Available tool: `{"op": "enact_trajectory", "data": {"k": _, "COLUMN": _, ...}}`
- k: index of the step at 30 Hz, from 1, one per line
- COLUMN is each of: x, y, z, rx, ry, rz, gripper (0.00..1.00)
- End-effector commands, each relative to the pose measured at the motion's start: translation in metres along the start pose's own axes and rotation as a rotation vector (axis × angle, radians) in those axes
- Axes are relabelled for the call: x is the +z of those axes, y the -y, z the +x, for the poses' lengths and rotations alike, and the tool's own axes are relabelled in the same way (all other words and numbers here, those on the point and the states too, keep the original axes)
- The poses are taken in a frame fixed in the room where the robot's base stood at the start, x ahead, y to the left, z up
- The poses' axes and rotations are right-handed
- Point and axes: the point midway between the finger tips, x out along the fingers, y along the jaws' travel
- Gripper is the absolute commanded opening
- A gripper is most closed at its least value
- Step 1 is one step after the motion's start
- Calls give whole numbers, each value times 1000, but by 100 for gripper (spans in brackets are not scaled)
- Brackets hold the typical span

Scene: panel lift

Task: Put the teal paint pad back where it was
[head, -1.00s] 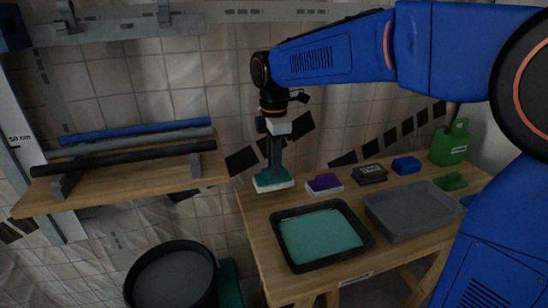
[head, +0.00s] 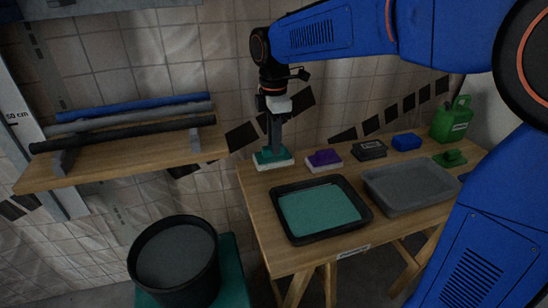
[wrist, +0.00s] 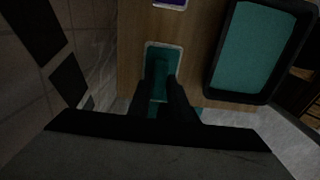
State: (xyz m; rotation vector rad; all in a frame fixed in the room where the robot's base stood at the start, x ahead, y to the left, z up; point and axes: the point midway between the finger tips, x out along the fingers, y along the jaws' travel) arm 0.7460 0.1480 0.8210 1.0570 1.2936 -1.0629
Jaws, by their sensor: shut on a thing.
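The teal paint pad (head: 273,158) with a white base is at the back left corner of the wooden table (head: 270,223). It looks as if it rests on the table top. My gripper (head: 274,149) points down from above and is shut on the pad's teal top. In the wrist view the teal pad (wrist: 163,58) lies flat against the wood, between my gripper's fingers (wrist: 162,88). The fingers hide part of it.
A purple pad (head: 324,160) is just right of the teal pad, then a dark grey box (head: 369,150) and a blue block (head: 406,142). In front are a tray of teal paint (head: 320,211) and an empty-looking grey tray (head: 412,188). A green can (head: 452,122) stands at the far right.

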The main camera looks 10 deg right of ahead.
Motion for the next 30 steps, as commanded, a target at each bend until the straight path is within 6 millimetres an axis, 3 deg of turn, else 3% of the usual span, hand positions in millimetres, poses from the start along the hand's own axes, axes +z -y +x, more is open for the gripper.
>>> {"op": "enact_trajectory", "data": {"k": 15, "x": 0, "y": 0, "z": 47, "rx": -1, "ry": 0, "rz": 0, "gripper": 0}}
{"op": "enact_trajectory", "data": {"k": 26, "x": 0, "y": 0, "z": 51, "rx": 0, "ry": 0, "rz": 0, "gripper": 0}}
{"op": "enact_trajectory", "data": {"k": 27, "x": 0, "y": 0, "z": 51, "rx": 0, "ry": 0, "rz": 0, "gripper": 20}}
{"op": "enact_trajectory", "data": {"k": 29, "x": 0, "y": 0, "z": 51, "rx": 0, "ry": 0, "rz": 0, "gripper": 35}}
{"op": "enact_trajectory", "data": {"k": 30, "x": 0, "y": 0, "z": 51, "rx": 0, "ry": 0, "rz": 0, "gripper": 37}}
